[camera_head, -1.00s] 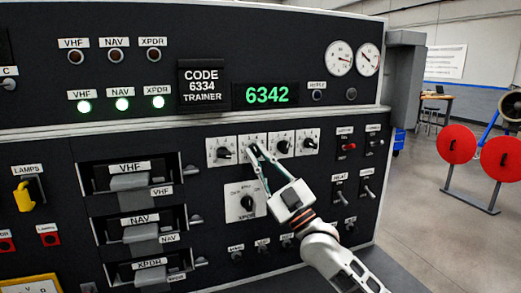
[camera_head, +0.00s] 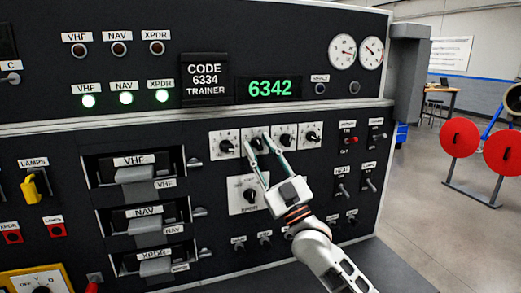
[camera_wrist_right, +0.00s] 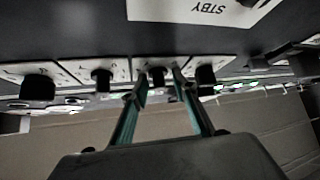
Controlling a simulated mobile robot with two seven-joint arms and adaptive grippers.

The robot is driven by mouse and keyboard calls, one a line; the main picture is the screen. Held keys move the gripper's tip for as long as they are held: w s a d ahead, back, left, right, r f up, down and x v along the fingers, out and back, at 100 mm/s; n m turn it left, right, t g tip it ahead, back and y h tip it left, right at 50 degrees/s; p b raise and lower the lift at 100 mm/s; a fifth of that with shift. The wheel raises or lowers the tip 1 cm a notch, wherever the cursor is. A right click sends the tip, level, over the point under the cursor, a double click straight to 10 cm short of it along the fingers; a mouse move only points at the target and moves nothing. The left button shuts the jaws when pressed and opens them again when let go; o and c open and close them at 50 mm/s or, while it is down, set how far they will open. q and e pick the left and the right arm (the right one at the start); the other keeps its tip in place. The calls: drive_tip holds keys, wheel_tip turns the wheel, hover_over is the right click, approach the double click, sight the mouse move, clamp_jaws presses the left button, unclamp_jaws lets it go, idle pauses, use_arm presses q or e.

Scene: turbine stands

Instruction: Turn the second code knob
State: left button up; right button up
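The second code knob (camera_head: 257,143) is a dark knob on a white square plate, second from the left in a row on the black panel. My right gripper (camera_head: 258,141) is open, with one fingertip on each side of this knob. In the right wrist view, which is upside down, the second knob (camera_wrist_right: 160,76) sits between the two fingertips (camera_wrist_right: 160,88), with small gaps visible. I cannot tell whether either fingertip touches it. The green display (camera_head: 268,89) reads 6342. The code plate (camera_head: 206,80) reads CODE 6334 TRAINER. My left gripper is not in view.
The first code knob (camera_head: 227,146) is close left; the third (camera_head: 286,141) and fourth (camera_head: 312,138) are close right. A larger knob plate (camera_head: 241,201) lies below, beside my gripper. Toggle switches (camera_head: 341,187) stand to the right, and drawer-like units (camera_head: 136,175) to the left.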

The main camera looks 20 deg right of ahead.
drive_tip(key=v, duration=1.2)
idle(0.5)
